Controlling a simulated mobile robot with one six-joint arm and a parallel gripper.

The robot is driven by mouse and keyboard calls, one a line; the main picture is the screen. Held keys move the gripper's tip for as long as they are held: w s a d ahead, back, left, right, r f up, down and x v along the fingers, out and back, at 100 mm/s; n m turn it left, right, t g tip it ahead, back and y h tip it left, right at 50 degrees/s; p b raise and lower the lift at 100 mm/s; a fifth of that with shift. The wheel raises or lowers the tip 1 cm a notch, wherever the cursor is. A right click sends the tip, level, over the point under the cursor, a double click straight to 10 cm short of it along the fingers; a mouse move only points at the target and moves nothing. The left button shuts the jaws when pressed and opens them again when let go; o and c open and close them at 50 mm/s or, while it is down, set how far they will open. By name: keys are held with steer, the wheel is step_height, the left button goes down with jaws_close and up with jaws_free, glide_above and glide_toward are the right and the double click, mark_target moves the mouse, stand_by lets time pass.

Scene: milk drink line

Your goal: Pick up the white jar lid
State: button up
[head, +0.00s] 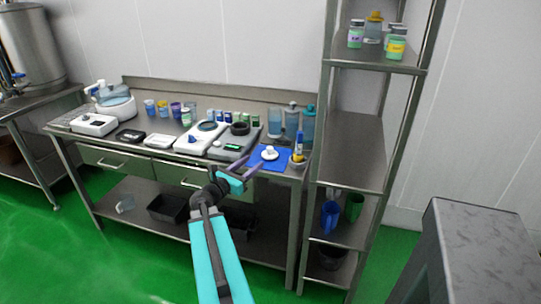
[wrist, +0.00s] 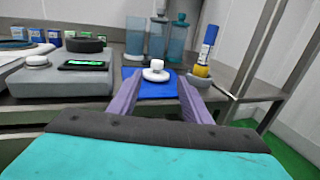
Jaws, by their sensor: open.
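The white jar lid (head: 270,153) is a round disc with a raised knob. It lies on a blue mat (head: 284,163) near the right end of the steel table. In the wrist view the lid (wrist: 155,74) appears between the tips of my two purple fingers, a little beyond them, on the blue mat (wrist: 158,92). My gripper (head: 248,164) is open and empty, at the front edge of the table before the mat. Its fingers (wrist: 158,88) also show in the wrist view, spread wide.
A yellow-and-blue bottle in a small holder (wrist: 201,68) stands right of the lid. Clear blue bottles (head: 291,120) stand behind. A scale with a black ring (head: 233,143) is to the left. A steel shelf rack (head: 345,150) rises close on the right.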

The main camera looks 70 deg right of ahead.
mark_target(268, 150)
steer(key=shift+d, duration=0.15)
steer(key=shift+p+x, duration=0.7)
steer(key=shift+x, duration=3.5)
steer(key=shift+w+p+x, duration=0.15)
steer(key=shift+p+x, duration=0.2)
steer(key=shift+x, duration=0.45)
steer(key=shift+w+p+x, duration=0.2)
steer(key=shift+p+x, duration=0.15)
steer(key=shift+x, duration=1.5)
jaws_close()
